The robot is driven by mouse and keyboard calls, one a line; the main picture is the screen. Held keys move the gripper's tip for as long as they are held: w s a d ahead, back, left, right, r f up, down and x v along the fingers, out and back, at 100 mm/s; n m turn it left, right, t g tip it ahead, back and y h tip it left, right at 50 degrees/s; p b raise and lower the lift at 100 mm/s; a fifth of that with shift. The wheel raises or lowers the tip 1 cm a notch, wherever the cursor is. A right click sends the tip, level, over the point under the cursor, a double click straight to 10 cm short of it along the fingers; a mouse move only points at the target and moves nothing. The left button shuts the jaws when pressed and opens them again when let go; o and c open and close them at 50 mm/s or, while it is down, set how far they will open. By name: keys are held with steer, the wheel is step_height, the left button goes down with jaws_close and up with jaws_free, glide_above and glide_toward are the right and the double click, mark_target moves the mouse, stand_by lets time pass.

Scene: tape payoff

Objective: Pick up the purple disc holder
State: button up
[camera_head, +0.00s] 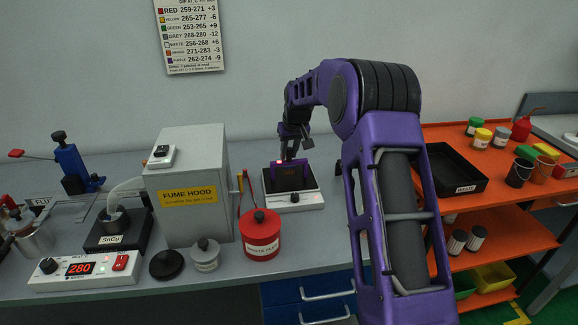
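A purple upright piece with a dark face (288,177), which looks like the disc holder, stands on a white-based device with a dark top (294,201) at the middle of the bench. My gripper (290,156) points down right at the top edge of this piece. The fingers are small and dark here, and I cannot tell whether they are apart, touching the piece or closed on it. A small red glow shows beside the fingertips at the left.
The grey fume hood (187,190) stands left of the device, and a red lidded pot (261,236) stands in front. A heater (85,271) reads 280. At right, an orange shelf (430,215) holds a black tray (454,170) and several coloured pots.

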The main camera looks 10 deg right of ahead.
jaws_close()
